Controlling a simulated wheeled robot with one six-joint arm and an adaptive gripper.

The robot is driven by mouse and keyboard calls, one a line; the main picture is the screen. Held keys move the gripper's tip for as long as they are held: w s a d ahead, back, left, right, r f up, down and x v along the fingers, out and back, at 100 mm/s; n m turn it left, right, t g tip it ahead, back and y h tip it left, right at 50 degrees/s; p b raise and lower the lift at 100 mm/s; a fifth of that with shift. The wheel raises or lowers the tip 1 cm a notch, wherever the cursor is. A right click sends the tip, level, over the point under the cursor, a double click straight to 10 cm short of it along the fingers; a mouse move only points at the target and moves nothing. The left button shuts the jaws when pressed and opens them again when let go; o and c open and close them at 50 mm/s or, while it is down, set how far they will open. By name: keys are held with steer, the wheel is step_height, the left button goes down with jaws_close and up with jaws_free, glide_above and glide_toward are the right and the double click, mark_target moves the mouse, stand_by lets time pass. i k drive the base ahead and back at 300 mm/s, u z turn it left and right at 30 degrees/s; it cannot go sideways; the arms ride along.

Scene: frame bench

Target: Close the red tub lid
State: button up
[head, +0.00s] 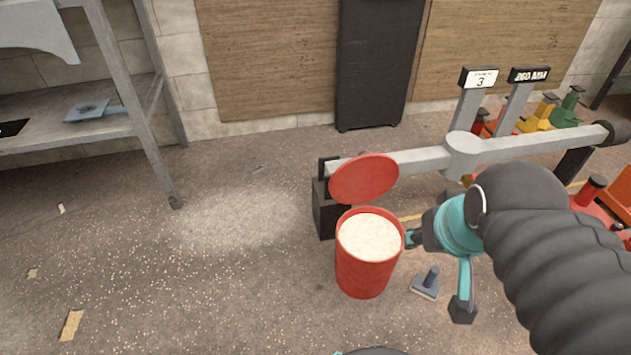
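The red tub (364,276) stands upright on the floor in the head view, filled nearly to the rim with pale, grainy stuff. Its round red lid (363,179) stands raised and tilted at the tub's back edge, so the top is uncovered. My gripper (437,274) is just right of the tub, with its fingers spread apart and nothing seen between them. One dark fingertip is close to the tub's right rim; I cannot tell whether it touches. The other finger hangs lower, to the right.
A grey beam (415,161) runs behind the lid, with a dark block (328,212) at its left end. A small grey handled tool (427,284) lies right of the tub. Red, yellow and green items (540,115) stand back right. The floor at left is mostly clear, with scattered grains.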

mark_target(365, 176)
steer(key=u, duration=1.35)
steer(key=i, duration=2.65)
steer(key=z, duration=3.85)
